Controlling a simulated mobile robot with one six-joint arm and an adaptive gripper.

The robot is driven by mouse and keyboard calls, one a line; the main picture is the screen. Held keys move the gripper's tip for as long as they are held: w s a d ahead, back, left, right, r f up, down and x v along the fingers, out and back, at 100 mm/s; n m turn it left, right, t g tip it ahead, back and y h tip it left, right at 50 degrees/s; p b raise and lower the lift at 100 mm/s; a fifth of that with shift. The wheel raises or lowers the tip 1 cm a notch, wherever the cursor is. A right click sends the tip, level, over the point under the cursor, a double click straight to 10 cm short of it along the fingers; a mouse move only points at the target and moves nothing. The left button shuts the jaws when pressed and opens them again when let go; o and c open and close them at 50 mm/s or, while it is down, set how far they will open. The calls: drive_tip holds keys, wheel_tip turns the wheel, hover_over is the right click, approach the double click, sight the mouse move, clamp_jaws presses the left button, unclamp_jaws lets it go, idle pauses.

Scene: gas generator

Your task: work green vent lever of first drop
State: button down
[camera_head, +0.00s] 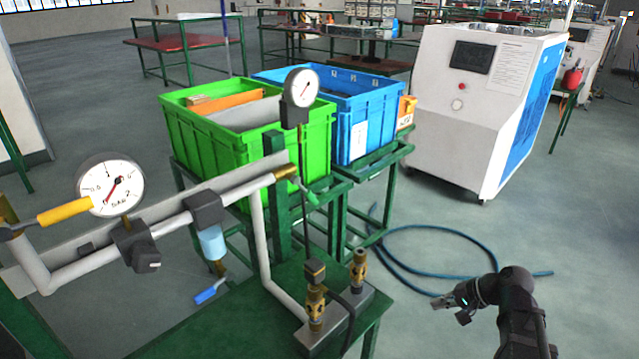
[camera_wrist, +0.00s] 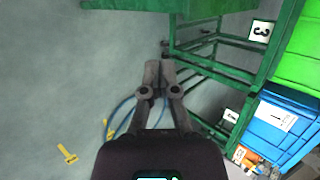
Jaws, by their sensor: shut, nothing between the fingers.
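A small green lever (camera_head: 308,192) sits on the brass valve (camera_head: 286,172) at the right end of the grey pipe, in front of the green crate. It angles down to the right. My gripper (camera_head: 447,301) is at the lower right in the head view, well to the right of the lever and apart from it, over the floor. In the wrist view my gripper (camera_wrist: 159,66) is shut and empty, with its fingertips together. I cannot make out the green lever in the wrist view.
A blue lever (camera_head: 211,290) and a yellow lever (camera_head: 65,212) are on the pipework at left. A blue hose (camera_head: 420,228) lies on the floor. Green (camera_head: 230,150) and blue (camera_head: 375,115) crates stand behind.

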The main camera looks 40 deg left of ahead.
drive_tip(key=s+d+f+t+h, duration=0.1)
drive_tip(key=d+f+h, duration=0.15)
drive_tip(key=d, duration=0.65)
drive_tip(key=s+d+f+h, duration=0.1)
drive_tip(key=d+h, duration=0.2)
drive_tip(key=d, duration=0.6)
drive_tip(key=s+d+f+t+h, duration=0.1)
drive_tip(key=s+d+h, duration=0.15)
drive_tip(key=d, duration=0.65)
drive_tip(key=w+a+r+m+p, duration=0.1)
drive_tip(key=w+a+r+p, duration=0.4)
drive_tip(key=a+r+p, duration=0.7)
drive_tip(key=w+a+r+p, duration=0.4)
drive_tip(key=a+r+p, duration=0.65)
drive_tip(key=a, duration=0.45)
drive_tip(key=s+a+r+p, duration=0.2)
drive_tip(key=a+r+p, duration=0.4)
drive_tip(key=a, duration=0.3)
drive_tip(key=s+a+r+m+g+p, duration=0.1)
drive_tip(key=a+r+p, duration=0.5)
drive_tip(key=a, duration=0.4)
drive_tip(key=s+a+r+y+p, duration=0.1)
drive_tip(key=s+a+r+p, duration=0.1)
drive_tip(key=a+r+p, duration=0.5)
drive_tip(key=a, duration=0.3)
drive_tip(key=shift+s+m+g, duration=0.3)
drive_tip(key=shift+m, duration=0.1)
drive_tip(key=shift+a, duration=0.1)
